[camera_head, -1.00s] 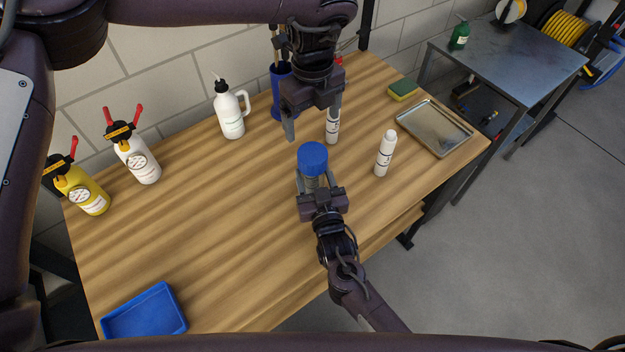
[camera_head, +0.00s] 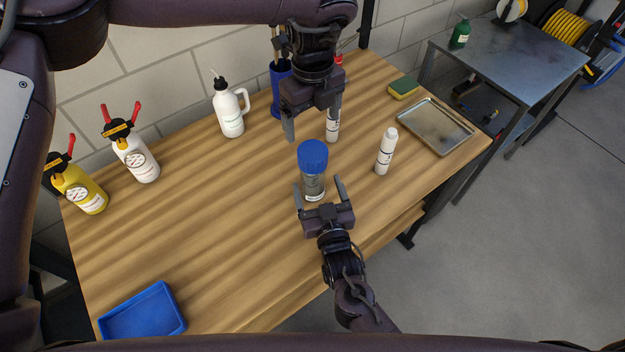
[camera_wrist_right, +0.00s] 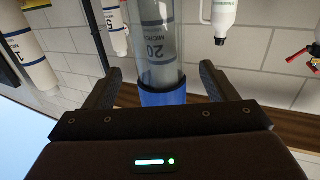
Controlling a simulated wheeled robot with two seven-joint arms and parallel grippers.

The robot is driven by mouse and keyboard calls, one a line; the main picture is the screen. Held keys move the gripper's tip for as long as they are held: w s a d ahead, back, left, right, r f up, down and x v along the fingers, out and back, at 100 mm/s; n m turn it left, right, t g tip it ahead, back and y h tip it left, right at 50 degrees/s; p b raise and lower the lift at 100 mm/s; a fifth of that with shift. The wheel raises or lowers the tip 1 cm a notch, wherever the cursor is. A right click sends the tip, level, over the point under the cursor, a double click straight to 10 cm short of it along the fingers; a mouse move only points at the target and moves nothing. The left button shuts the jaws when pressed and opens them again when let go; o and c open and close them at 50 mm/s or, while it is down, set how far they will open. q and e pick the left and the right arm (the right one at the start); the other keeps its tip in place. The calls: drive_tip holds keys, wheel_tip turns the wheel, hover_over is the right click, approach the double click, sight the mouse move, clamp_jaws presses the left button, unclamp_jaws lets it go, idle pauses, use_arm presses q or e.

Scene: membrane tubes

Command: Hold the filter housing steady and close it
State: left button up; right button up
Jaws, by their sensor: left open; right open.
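The filter housing (camera_head: 314,187) stands upright on the workbench, a clear tube with a grey cartridge inside. A blue cap (camera_head: 313,156) sits on its top; how tightly cannot be told. In the right wrist view, upside down, the housing (camera_wrist_right: 159,45) shows a printed "20" and its blue cap (camera_wrist_right: 162,97) lies between the finger tips. My right gripper (camera_head: 319,187) is open on the near side of the housing, fingers pointing toward it. My left gripper (camera_head: 312,122) is open and empty, above and behind the cap, apart from it.
A white cartridge (camera_head: 384,152) stands right of the housing, another (camera_head: 332,125) behind it, partly hidden by my left gripper. A metal tray (camera_head: 436,128), sponge (camera_head: 404,87), white jug (camera_head: 230,110), spray bottles (camera_head: 137,158) and blue bin (camera_head: 143,314) surround free bench at left.

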drive_tip(key=shift+b+v, duration=0.3)
drive_tip(key=shift+v, duration=1.5)
